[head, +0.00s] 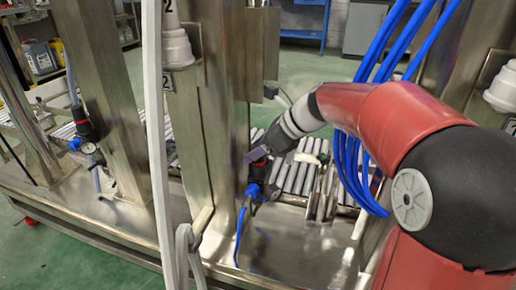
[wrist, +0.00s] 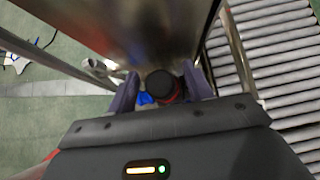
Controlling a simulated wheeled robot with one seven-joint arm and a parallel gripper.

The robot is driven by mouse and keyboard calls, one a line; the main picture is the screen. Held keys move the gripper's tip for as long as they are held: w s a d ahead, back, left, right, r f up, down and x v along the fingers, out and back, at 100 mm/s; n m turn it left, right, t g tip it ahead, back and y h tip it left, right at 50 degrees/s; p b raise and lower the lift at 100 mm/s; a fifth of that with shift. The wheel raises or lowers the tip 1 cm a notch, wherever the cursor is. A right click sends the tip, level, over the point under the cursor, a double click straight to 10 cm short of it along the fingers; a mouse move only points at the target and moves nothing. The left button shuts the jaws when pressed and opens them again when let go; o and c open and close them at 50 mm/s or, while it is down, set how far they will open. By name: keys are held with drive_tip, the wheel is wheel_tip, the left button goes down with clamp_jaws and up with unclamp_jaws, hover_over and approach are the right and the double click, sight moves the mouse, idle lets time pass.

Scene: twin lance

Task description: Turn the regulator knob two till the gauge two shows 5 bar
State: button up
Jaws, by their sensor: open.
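A regulator with a black knob and red ring (wrist: 163,86) sits between my gripper's fingers in the wrist view. My gripper (wrist: 161,90) is open, with one finger on each side of the knob; I cannot tell if they touch it. In the head view my gripper (head: 257,155) is at the top of this regulator (head: 258,172), on the middle steel post. Blue fittings are below the knob. A "2" label (head: 167,83) is on the post nearby. This regulator's gauge face cannot be made out, so its reading is not visible.
Another regulator (head: 84,126) with a small round gauge (head: 89,148) is on the left post. Blue hoses (head: 350,150) hang beside my arm. A grey cable (head: 158,140) crosses the foreground. Roller conveyors (wrist: 270,60) lie right of the post in the wrist view.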

drive_tip(key=c, duration=1)
drive_tip(key=shift+r+p, duration=0.15)
drive_tip(key=shift+p, duration=0.35)
